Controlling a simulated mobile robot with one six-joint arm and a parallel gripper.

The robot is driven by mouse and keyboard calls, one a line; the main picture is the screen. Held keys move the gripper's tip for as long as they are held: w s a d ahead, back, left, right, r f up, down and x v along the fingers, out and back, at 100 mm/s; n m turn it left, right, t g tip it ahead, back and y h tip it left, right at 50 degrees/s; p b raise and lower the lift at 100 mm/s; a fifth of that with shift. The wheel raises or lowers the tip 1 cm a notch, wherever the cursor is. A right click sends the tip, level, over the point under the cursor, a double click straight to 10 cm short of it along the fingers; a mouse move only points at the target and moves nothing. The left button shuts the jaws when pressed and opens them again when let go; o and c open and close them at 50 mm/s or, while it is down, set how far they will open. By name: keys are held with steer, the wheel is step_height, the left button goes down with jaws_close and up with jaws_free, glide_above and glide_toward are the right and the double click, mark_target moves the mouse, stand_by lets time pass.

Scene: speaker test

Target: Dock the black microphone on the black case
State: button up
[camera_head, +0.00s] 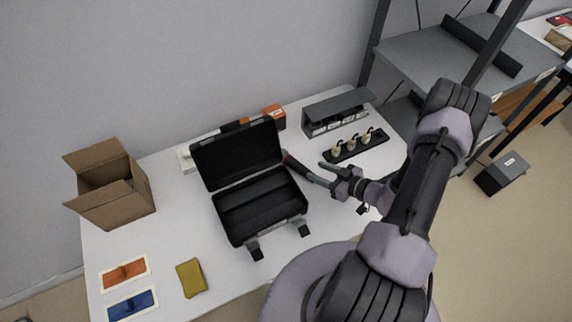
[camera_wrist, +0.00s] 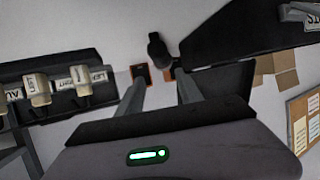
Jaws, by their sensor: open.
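The black case (camera_head: 262,205) stands open on the white table in the head view, its lid raised at the back and its dark tray empty. In the wrist view, part of a black case-like shape (camera_wrist: 235,38) shows at upper right. The black microphone (camera_wrist: 157,50) appears as a dark, round-ended shape just beyond my fingertips. In the head view, a dark rod (camera_head: 295,165) beside the case's right edge looks like it. My gripper (camera_head: 318,173) is open beside the case; its spread fingers also show in the wrist view (camera_wrist: 160,78). Contact with the microphone is unclear.
A black rack with several pale plugs (camera_head: 352,148) and a grey bin (camera_head: 335,110) stand right of the case. An orange box (camera_head: 273,116) is behind it. Shelving stands at right.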

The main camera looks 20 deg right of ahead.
mark_target(299, 165)
steer(key=b+x, duration=0.1)
steer(key=x, duration=0.4)
steer(key=shift+f, duration=0.1)
steer(key=b+x, duration=0.1)
steer(key=x, duration=0.2)
steer(key=b+x, duration=0.1)
steer(key=x, duration=0.1)
steer(key=shift+w+a+f, duration=0.15)
steer(key=shift+a+f, duration=0.1)
steer(key=shift+a, duration=0.15)
steer(key=shift+r, duration=0.1)
jaws_close()
